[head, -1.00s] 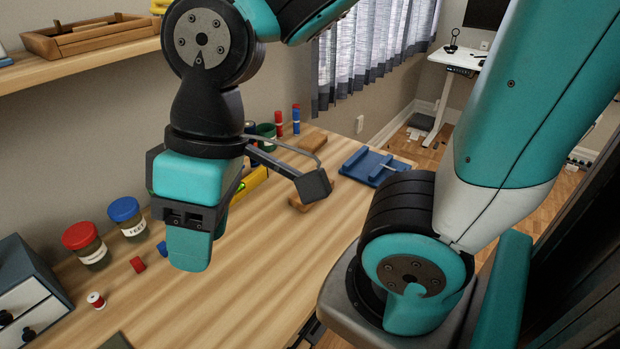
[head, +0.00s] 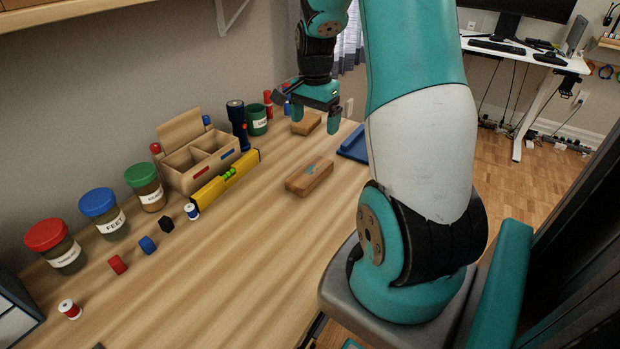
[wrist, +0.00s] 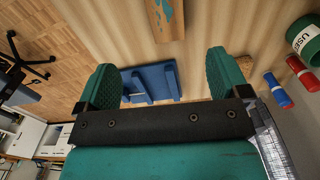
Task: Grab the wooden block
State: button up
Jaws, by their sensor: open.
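A wooden block (head: 309,176) with a teal mark on top lies on the desk in the middle of the head view. It also shows at the top edge of the wrist view (wrist: 166,22), partly cut off. A second brown block (head: 305,124) lies farther back; in the wrist view a cork-like piece (wrist: 244,66) is mostly hidden by the right finger. My gripper (head: 316,115) is open and empty, pointing down near that farther block in the head view. In the wrist view the gap between my fingers (wrist: 164,66) holds nothing.
A blue slotted tray (head: 354,146) lies at the desk's right edge. A yellow level (head: 225,183), a wooden organizer (head: 199,158), a dark flashlight (head: 238,124) and a green cup (head: 257,120) line the back. Labelled jars (head: 100,212) stand left.

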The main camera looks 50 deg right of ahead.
send_near(310, 170)
jog(key=f, duration=0.5)
jog(key=shift+s+d+f, duration=0.1)
jog(key=shift+s+d, duration=0.1)
jog(key=shift+s, duration=0.2)
jog(key=f, duration=0.5)
jog(key=shift+w+a+f, duration=0.1)
jog(key=shift+w+a, duration=0.1)
jog(key=shift+w, duration=0.15)
jog(key=c, duration=1)
jog(key=shift+c, duration=0.4)
